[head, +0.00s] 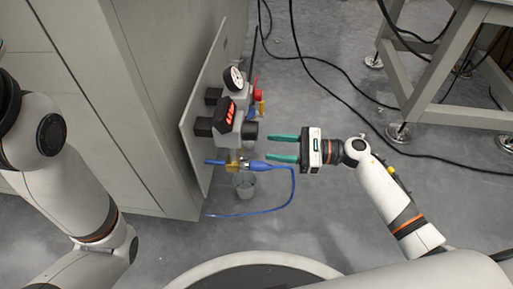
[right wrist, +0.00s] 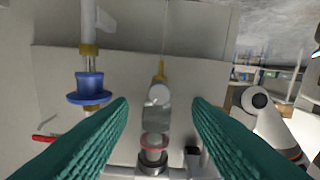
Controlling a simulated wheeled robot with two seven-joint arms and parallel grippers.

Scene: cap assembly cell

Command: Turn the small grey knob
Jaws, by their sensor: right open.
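A small light grey round part (right wrist: 159,95), which looks like the grey knob, faces the camera in the right wrist view, between the fingers and beyond them. In the head view I cannot clearly pick it out among the fittings on the grey panel (head: 194,145). My right gripper (head: 268,148) is open and empty, its teal fingers pointing left at the fittings with a gap before them. Both fingers also show in the right wrist view (right wrist: 160,101). My left arm is at the left of the head view; its gripper is outside the view.
The panel carries a round gauge (head: 234,78), a red-lit display (head: 226,112), a dark round fitting (head: 250,131) and a blue connector (head: 262,167) with a blue hose. A clear cup (head: 245,186) is below. Black cables cross the floor near a table frame (head: 425,85).

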